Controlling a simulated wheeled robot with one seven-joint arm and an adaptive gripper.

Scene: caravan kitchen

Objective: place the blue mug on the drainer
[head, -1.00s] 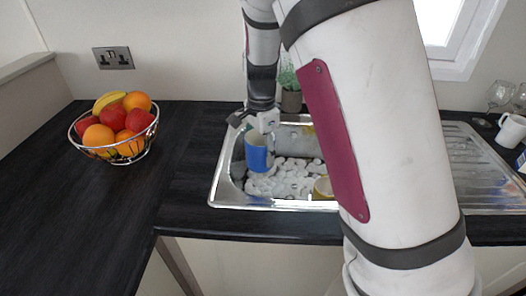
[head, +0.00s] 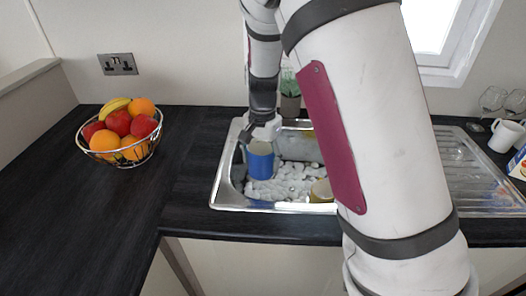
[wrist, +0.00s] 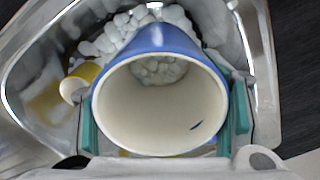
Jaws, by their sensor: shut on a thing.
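The blue mug (head: 261,163) with a cream inside is in the left part of the sink, its mouth facing up toward my wrist. In the wrist view the blue mug (wrist: 160,100) sits between the two green-padded fingers of my gripper (wrist: 163,112), which is shut on it. In the head view my gripper (head: 262,134) is at the mug's top. Whether the mug's base touches the suds is hard to tell. The drainer (head: 462,165) is the ribbed steel area right of the sink, partly hidden by my arm.
A yellow mug (head: 321,190) lies among white suds in the sink (head: 228,190). A white mug (head: 505,134), glasses (head: 494,99) and a box (head: 518,163) stand beyond the drainer. A fruit basket (head: 125,155) is at left. A potted plant (head: 290,95) is behind the sink.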

